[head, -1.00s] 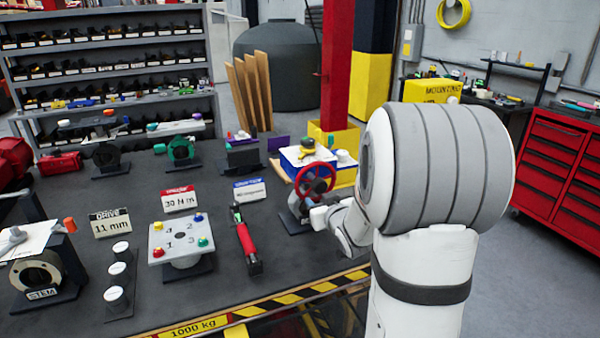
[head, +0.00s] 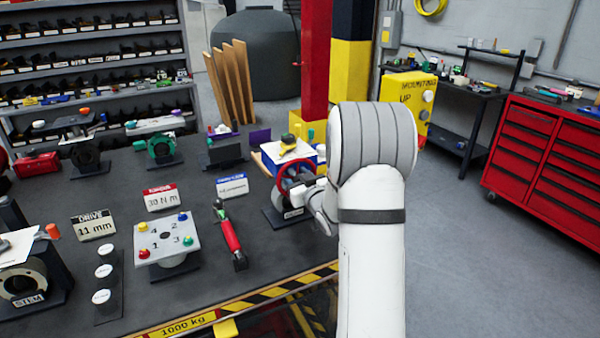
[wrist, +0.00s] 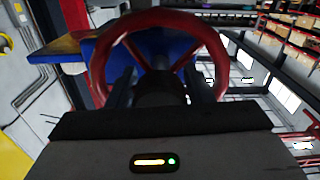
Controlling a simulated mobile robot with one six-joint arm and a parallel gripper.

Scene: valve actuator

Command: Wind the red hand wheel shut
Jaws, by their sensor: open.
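The red hand wheel (head: 294,176) stands upright on a dark valve body (head: 285,213) near the right end of the bench. In the wrist view the wheel's rim (wrist: 160,20) arches close in front of the camera, with its dark hub (wrist: 160,88) at the middle. My gripper (wrist: 161,88) has its two dark fingers apart, one on each side of the hub, inside the rim's outline. I cannot tell whether the fingers touch the wheel. In the head view my arm comes in from the right and hides the gripper's fingers and part of the wheel.
Left of the wheel lie a red torque wrench (head: 230,238) and a plate with numbered coloured knobs (head: 165,240). A blue box (head: 292,157) stands behind the wheel. A red and yellow post (head: 316,70) rises behind the bench. Open floor lies to the right.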

